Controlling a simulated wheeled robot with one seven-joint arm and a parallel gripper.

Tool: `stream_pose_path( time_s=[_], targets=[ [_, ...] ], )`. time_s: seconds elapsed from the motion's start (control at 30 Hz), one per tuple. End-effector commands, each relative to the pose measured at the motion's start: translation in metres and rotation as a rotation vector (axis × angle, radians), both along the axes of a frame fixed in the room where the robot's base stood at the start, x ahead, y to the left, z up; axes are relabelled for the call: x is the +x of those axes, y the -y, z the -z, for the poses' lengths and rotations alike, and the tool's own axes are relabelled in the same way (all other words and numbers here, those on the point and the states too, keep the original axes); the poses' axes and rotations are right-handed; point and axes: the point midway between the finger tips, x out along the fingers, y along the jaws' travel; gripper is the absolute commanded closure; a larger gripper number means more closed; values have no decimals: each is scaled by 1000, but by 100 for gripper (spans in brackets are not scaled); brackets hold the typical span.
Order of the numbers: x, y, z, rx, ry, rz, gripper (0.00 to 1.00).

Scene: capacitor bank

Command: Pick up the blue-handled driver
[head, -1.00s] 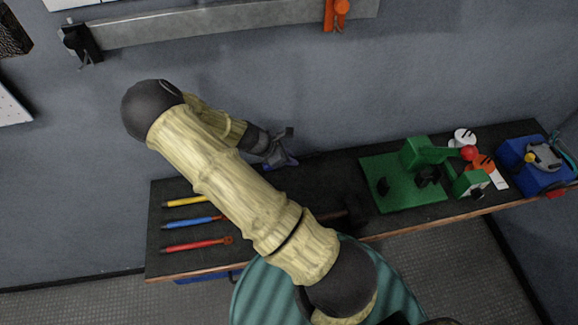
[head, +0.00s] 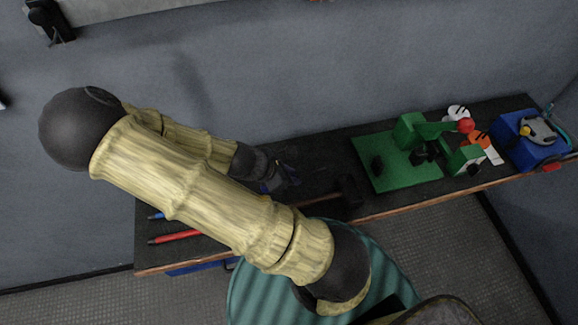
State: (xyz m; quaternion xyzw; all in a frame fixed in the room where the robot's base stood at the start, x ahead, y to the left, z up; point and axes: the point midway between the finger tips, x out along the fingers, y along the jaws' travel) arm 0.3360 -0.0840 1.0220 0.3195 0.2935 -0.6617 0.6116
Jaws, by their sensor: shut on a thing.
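A slim blue-handled tool (head: 156,216) lies on the left of the dark bench. Only its left end shows, as my arm covers the rest. I cannot tell for sure that it is the driver. My gripper (head: 274,178) is low over the middle of the bench, to the right of that tool. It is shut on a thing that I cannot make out. Dark blue patches show at the jaws, and I cannot tell whether they belong to the held thing or to the gripper. The fingertips are mostly hidden behind my wrist.
A red-handled tool (head: 175,237) lies at the front left of the bench (head: 330,170). A hammer with a dark head (head: 351,194) lies right of my gripper. A green press (head: 385,170) and a blue box (head: 530,145) stand farther right. The wall is close behind.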

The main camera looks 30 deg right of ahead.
Motion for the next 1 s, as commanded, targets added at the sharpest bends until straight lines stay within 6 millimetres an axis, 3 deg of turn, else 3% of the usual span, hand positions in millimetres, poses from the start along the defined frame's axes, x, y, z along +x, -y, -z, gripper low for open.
stream_pose_path(
  time_s=[0.47,1.0],
  targets=[
    [-13,-4,-9,-6,-3,-3,100],
    [-53,-13,-1,2,-2,5,100]
  ],
)
